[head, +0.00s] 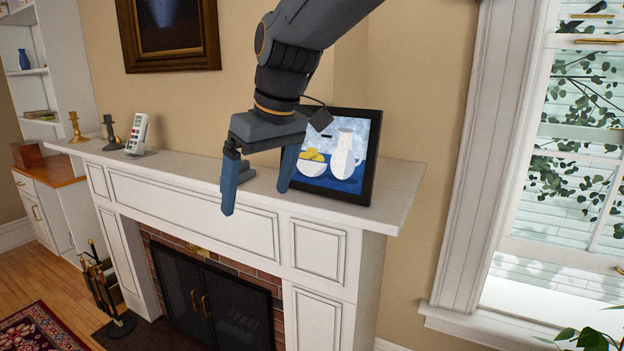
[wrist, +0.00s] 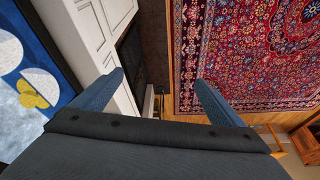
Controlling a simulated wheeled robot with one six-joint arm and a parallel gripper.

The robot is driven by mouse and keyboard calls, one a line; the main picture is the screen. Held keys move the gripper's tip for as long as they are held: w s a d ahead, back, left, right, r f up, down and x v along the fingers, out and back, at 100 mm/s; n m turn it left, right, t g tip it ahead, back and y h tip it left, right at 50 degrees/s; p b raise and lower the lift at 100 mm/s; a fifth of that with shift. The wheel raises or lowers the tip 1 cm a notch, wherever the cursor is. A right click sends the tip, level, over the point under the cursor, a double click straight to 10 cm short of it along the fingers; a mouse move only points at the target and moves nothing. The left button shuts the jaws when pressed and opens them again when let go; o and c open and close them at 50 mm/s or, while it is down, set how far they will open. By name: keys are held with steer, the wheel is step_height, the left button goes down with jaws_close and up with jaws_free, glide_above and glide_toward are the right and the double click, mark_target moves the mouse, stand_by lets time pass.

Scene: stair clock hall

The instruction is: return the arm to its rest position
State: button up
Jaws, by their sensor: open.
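My gripper (head: 255,200) hangs from the arm in front of the white mantel, its two blue fingers apart and nothing between them. In the head view it overlaps the mantel's front edge and the left part of a framed still-life picture (head: 347,150), which leans on the wall on the shelf. In the wrist view my gripper (wrist: 158,95) shows both fingers spread, with the floor and fireplace beyond them. The picture (wrist: 35,85) appears at the left of that view. I cannot tell the exact gap between the gripper and the mantel.
The mantel shelf (head: 400,190) also carries a white remote-like device (head: 137,134), a dark candlestick (head: 110,135) and a brass candlestick (head: 76,128). A fireplace tool stand (head: 104,285) is on the floor at left. A window (head: 570,150) is at right. A red rug (wrist: 250,50) covers the floor.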

steer(key=s+d+f+m+h, duration=0.2)
steer(key=d+f+m, duration=0.3)
steer(key=d+f, duration=1)
steer(key=d, duration=0.3)
steer(key=shift+s+d+m, duration=0.15)
steer(key=shift+s+m, duration=0.1)
steer(key=shift+m, duration=0.05)
steer(key=s+d+f+m, duration=0.1)
steer(key=s+d+f, duration=0.2)
steer(key=s+d+f+m, duration=0.1)
steer(key=s+d+f, duration=0.2)
steer(key=d, duration=0.1)
steer(key=s+d+f+m+g+h, duration=0.1)
steer(key=s+d+f+m, duration=0.1)
steer(key=s+d+f, duration=0.1)
steer(key=shift+s+d+f, duration=0.15)
steer(key=shift+s+d, duration=0.1)
steer(key=shift+d, duration=0.15)
steer(key=shift+c, duration=0.5)
